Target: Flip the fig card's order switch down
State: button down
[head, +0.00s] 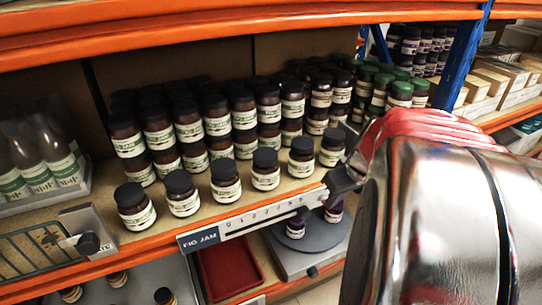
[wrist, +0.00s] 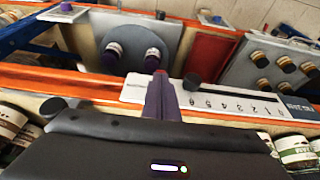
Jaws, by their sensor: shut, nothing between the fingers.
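The fig card (head: 255,215) is a white strip on the orange shelf edge, with a dark FIG JAM label (head: 199,239) at its left end and a number scale. In the wrist view the card (wrist: 235,103) appears upside down. A black knob (head: 301,214) sticks out near the high-number end of the scale; it also shows in the wrist view (wrist: 192,82). My gripper (head: 338,183) is shut and empty at the card's right end. In the wrist view its fingers (wrist: 160,84) cover part of the card beside the knob. I cannot make out the order switch or its position; my fingers may hide it.
Rows of dark jars (head: 190,118) stand behind the card, with a front row (head: 225,182) near the shelf edge. A wire basket (head: 40,248) is at left. Below are a red tray (head: 225,270) and a round grey plate (head: 318,236) with jars. A blue upright (head: 458,62) stands at right.

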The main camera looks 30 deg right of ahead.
jog(key=shift+s+f, duration=0.45)
jog(key=shift+f, duration=0.1)
jog(key=shift+w+r, duration=0.3)
jog(key=shift+w, duration=0.35)
jog(key=shift+r, duration=0.1)
